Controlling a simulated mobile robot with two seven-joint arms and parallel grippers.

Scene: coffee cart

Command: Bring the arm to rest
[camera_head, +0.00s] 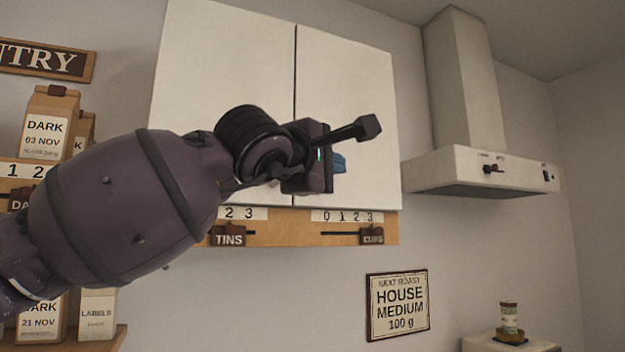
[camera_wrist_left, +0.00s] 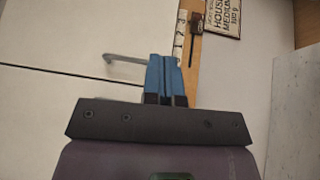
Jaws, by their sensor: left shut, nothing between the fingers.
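My left arm comes in from the left in the head view. Its left gripper (camera_head: 339,163) is in front of the right door of the white wall cabinet (camera_head: 345,90), with the blue fingers partly hidden behind the wrist. In the left wrist view the gripper (camera_wrist_left: 165,62) has its two blue fingers together with nothing between them. A thin grey bar handle (camera_wrist_left: 110,60) shows beside the fingertips, against the white doors. I cannot tell whether the fingers touch it. My right gripper is not in view.
Under the cabinet runs a wooden rail (camera_head: 285,232) with numbered sliders. A range hood (camera_head: 475,172) is to the right. A sign (camera_head: 397,305) hangs below, and a small jar (camera_head: 509,320) stands low right. Coffee bags (camera_head: 45,125) sit on shelves at left.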

